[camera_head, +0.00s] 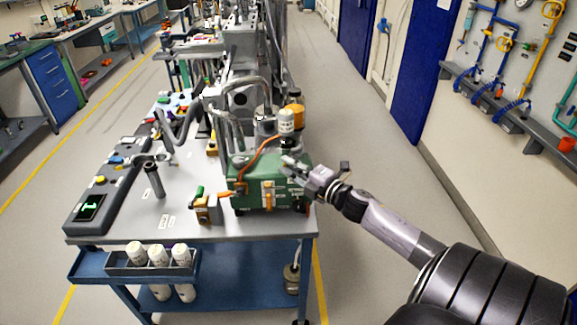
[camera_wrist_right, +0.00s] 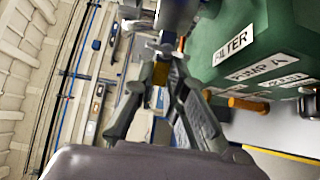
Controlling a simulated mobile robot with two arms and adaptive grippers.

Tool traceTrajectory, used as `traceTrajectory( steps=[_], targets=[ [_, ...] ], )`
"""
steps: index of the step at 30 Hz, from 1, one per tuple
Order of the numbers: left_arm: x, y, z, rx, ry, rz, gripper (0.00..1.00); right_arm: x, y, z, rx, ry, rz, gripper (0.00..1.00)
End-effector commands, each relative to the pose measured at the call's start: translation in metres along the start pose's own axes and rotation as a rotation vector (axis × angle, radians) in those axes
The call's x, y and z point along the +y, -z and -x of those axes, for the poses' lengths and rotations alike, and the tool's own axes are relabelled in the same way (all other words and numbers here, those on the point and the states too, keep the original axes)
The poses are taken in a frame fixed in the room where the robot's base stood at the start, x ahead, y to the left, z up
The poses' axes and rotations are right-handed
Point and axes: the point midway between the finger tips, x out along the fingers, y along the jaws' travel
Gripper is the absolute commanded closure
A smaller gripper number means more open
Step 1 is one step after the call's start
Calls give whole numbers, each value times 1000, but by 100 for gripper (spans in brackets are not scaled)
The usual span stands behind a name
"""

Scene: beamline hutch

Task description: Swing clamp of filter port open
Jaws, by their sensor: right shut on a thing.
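My right gripper (camera_head: 292,163) reaches in from the right to the box's upper right edge. In the wrist view its fingers (camera_wrist_right: 163,62) are closed around a small metal part beside the FILTER label, which appears to be the filter port clamp (camera_wrist_right: 166,42). The fingers hide most of that part, so its angle cannot be told. My left gripper is not in view.
A control panel with a green display (camera_head: 90,207) lies along the bench's left edge. White bottles (camera_head: 158,255) sit in a front rack. The floor right of the bench is clear.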

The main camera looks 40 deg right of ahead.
Motion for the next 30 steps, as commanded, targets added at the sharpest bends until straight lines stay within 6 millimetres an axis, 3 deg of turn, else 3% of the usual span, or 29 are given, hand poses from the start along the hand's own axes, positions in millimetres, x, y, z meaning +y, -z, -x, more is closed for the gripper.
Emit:
traceTrajectory(
  steps=[5, 6, 14, 25, 30],
  targets=[
    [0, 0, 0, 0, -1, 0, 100, 3, 0, -1, 1, -5, 4, 100],
    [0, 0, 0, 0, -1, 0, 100, 3, 0, -1, 0, -5, 4, 85],
    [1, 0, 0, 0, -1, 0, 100, 1, 0, 0, -1, -2, 2, 67],
    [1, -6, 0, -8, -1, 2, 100, 0, 0, 3, -2, 1, 0, 67],
    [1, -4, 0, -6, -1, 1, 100, -2, 0, 24, -2, 4, -1, 67]
  ],
)
